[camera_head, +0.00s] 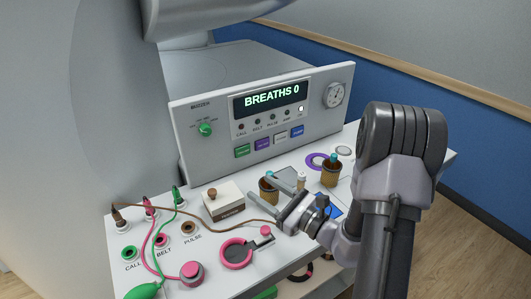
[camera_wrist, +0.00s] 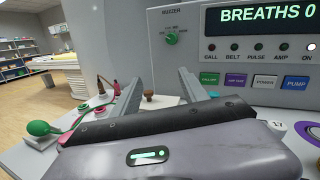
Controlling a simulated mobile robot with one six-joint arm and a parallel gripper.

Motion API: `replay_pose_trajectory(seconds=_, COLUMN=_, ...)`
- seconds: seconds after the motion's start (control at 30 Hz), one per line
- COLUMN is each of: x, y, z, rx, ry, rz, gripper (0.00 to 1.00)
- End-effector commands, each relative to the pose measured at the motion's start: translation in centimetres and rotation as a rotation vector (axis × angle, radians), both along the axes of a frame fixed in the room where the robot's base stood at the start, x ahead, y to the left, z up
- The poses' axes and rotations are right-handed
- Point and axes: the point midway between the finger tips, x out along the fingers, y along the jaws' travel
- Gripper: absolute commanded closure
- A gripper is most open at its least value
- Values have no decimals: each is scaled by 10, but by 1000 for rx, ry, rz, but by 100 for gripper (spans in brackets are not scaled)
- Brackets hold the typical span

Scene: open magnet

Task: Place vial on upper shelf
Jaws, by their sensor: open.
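A brown vial-like container with a blue top (camera_head: 268,186) stands on the white top surface (camera_head: 120,272), partly hidden by my gripper. A similar one (camera_head: 330,172) stands farther right, and a small cream bottle (camera_head: 301,181) is between them. I cannot tell which is the task's vial. My gripper (camera_head: 261,184) is open, its fingers low over the surface beside the left container. In the wrist view the open fingers (camera_wrist: 160,84) show no vial between them. Which level counts as the upper shelf is unclear; a lower level shows below the front edge.
A grey console (camera_head: 262,118) reading "BREATHS 0" stands behind. A white box with a brown knob (camera_head: 224,202) is left of my gripper; the knob also shows in the wrist view (camera_wrist: 149,90). Cables, sockets, a green bulb (camera_head: 144,291) and a pink ring (camera_head: 236,254) crowd the front left.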

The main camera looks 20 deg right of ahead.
Motion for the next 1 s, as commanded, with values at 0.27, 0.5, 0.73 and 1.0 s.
replay_pose_trajectory(seconds=0.27, x=-33, y=-159, z=-113, rx=145, ry=93, rz=-624, gripper=49)
replay_pose_trajectory(seconds=0.5, x=28, y=-172, z=-116, rx=143, ry=91, rz=-633, gripper=49)
replay_pose_trajectory(seconds=0.73, x=78, y=-182, z=-117, rx=146, ry=93, rz=-634, gripper=49)
replay_pose_trajectory(seconds=1.0, x=122, y=-190, z=-121, rx=146, ry=94, rz=-632, gripper=49)
